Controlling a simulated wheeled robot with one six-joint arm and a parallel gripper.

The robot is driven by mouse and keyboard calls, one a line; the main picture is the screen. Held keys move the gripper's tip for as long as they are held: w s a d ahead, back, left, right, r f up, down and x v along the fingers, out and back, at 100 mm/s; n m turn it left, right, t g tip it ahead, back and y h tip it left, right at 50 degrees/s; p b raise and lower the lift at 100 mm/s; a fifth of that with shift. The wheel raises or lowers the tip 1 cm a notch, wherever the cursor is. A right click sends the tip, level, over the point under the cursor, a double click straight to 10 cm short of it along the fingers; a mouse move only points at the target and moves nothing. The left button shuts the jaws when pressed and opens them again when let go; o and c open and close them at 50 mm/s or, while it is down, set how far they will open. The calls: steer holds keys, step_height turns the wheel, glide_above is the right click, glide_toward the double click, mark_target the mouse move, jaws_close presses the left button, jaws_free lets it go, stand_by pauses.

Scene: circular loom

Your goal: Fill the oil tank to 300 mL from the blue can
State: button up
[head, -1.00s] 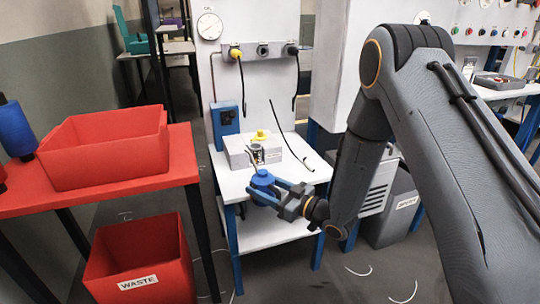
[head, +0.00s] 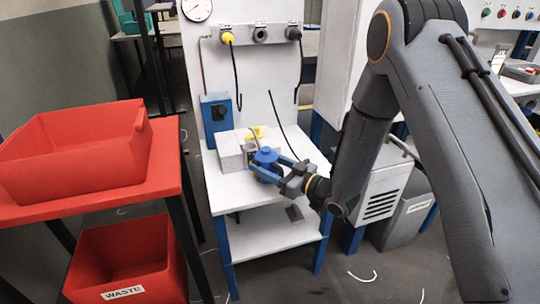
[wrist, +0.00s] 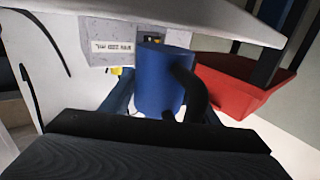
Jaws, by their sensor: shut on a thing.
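The blue can (head: 266,172) is in my gripper (head: 281,171), above the right front part of the white table. The blue fingers are closed around the can. In the wrist view the blue can (wrist: 158,80) fills the middle, with its dark curved handle at the right. A grey box (head: 230,158) with a yellow top part (head: 256,132), which looks like the oil tank, stands just behind and left of the can. The can partly hides its front. The wrist view shows the box (wrist: 95,55) with a label too small to read surely. No oil level is readable.
A blue box (head: 215,118) is fixed at the table's back left. Black cables hang behind. The white table's (head: 222,196) front left is bare. A red tray (head: 85,165) and a red waste bin (head: 128,262) stand to the left. A grey cabinet (head: 378,203) stands right.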

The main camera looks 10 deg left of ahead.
mark_target(270, 155)
steer(key=shift+w+r, duration=0.1)
steer(key=shift+h+p, duration=0.3)
steer(key=shift+p, duration=0.3)
steer(key=s+d+m+g+h+p, duration=0.1)
steer(key=h+p, duration=0.1)
steer(key=p, duration=0.2)
steer(key=shift+s+d+g, duration=0.1)
steer(key=shift+g, duration=0.2)
steer(key=r+g+h+p, duration=0.1)
steer(key=p, duration=0.2)
steer(key=shift+s+d+r+h, duration=0.1)
steer(key=shift+s+r+h, duration=0.05)
steer(key=shift+h, duration=0.25)
steer(key=shift+f+m, duration=0.25)
steer(key=shift+m, duration=0.05)
steer(key=shift+d+f, duration=0.1)
steer(key=shift+p, duration=0.3)
steer(key=shift+r+g+h+p, duration=0.3)
steer(key=shift+r+p, duration=0.2)
steer(key=shift+p, duration=0.25)
steer(key=shift+r+g+h+p, duration=0.5)
steer(key=shift+r+h+p, duration=0.5)
steer(key=shift+p, duration=1.55)
stand_by(0.9)
